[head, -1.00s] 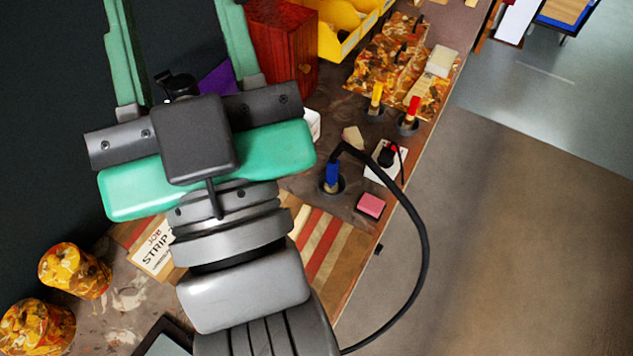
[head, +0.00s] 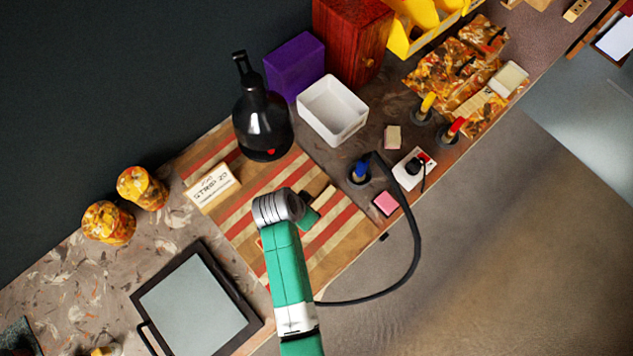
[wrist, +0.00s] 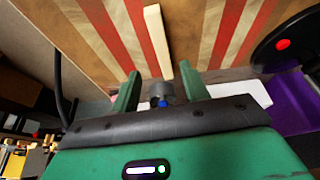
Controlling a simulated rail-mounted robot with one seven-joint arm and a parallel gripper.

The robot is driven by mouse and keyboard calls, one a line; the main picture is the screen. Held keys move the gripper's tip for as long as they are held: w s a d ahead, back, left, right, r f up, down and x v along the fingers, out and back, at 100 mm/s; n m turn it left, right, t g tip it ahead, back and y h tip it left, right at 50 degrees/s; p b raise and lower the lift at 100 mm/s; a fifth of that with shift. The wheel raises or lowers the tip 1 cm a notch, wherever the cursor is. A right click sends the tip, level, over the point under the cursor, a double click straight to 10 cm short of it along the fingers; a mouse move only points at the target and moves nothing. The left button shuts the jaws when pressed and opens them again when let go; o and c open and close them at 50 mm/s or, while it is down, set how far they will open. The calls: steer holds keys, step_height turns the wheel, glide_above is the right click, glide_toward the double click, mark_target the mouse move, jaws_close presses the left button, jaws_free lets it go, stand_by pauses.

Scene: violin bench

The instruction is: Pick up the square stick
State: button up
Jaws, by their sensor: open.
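The square stick is a pale wooden bar (wrist: 157,40) lying on the striped wooden board (wrist: 220,25) in the wrist view. In the head view, a short pale piece (head: 323,196) that looks like its end shows beside my gripper on the striped board (head: 350,232). My gripper (wrist: 159,72) is open and empty in the wrist view. Its two green fingers are apart, and the stick lies ahead, roughly between their lines. In the head view my wrist hides most of the gripper and the rest of the stick.
A black round bottle (head: 262,125) stands on the board's far side, near a white bin (head: 333,110) and a purple box (head: 295,65). A small sign (head: 212,187) stands at left. A blue-handled tool (head: 360,170) with a black cable (head: 415,245) is at right.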

mark_target(315, 206)
steer(key=b+x, duration=0.1)
steer(key=x, duration=0.3)
steer(key=b+x, duration=0.1)
steer(key=x, duration=0.2)
steer(key=shift+w+f, duration=0.3)
steer(key=shift+w, duration=0.05)
jaws_close()
